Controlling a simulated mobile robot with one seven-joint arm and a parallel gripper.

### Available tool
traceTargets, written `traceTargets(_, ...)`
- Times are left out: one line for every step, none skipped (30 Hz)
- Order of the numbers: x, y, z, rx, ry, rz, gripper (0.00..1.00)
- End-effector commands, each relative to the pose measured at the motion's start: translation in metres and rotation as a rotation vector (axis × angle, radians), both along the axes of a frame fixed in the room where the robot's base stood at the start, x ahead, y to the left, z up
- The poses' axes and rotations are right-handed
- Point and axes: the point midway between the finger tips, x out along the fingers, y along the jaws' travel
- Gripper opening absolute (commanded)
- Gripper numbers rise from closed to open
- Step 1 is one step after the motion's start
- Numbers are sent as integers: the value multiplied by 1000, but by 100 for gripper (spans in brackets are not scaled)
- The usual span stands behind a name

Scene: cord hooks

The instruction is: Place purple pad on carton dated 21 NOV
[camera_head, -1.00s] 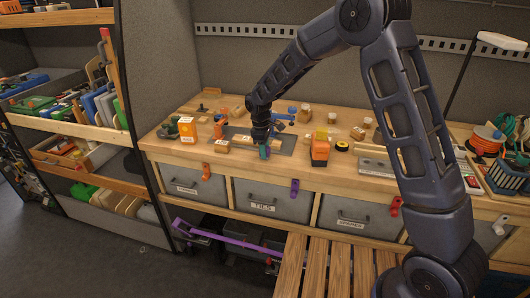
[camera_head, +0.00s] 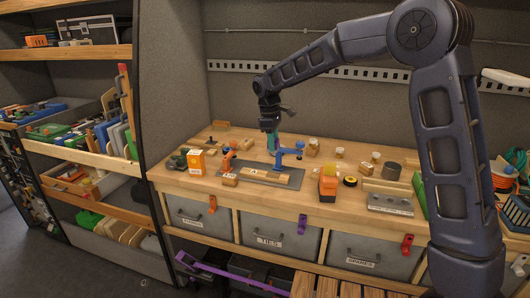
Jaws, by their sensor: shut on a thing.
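My gripper (camera_head: 269,122) is above the back part of the workbench, pointing down and shut on a small teal thing (camera_head: 273,143). This thing is raised near a blue stand. I cannot tell a purple pad apart at this size. Small tan cartons, one at the left (camera_head: 230,180) and a long one at the front (camera_head: 265,177), lie on or by the dark grey mat (camera_head: 292,181). Pale labels show on some, but no date is legible, so I cannot tell which reads 21 NOV.
A blue stand (camera_head: 289,153) is close right of my gripper. An orange-and-white box (camera_head: 196,162), an orange thing (camera_head: 328,183) and a yellow-black roll (camera_head: 350,181) stand around the mat. Purple (camera_head: 303,223) and red (camera_head: 407,244) hooks hang on the bench front.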

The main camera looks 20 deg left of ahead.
Motion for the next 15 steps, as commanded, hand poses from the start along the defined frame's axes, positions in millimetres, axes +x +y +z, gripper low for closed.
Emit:
traceTargets(0,0,3,1,-1,0,14)
traceTargets(0,0,4,1,0,0,14)
traceTargets(0,1,5,1,0,2,14)
traceTargets(0,2,5,1,0,6,14)
traceTargets(1,4,6,1,0,11,14)
traceTargets(2,7,6,1,1,23,14)
traceTargets(4,11,7,2,1,36,14)
traceTargets(6,16,7,3,2,52,14)
traceTargets(9,25,9,5,3,79,14)
traceTargets(11,32,10,7,3,103,14)
traceTargets(14,40,11,9,4,132,14)
traceTargets(17,52,13,12,5,173,14)
traceTargets(21,61,14,12,6,205,14)
traceTargets(24,71,15,14,6,239,14)
traceTargets(27,84,17,16,6,286,14)
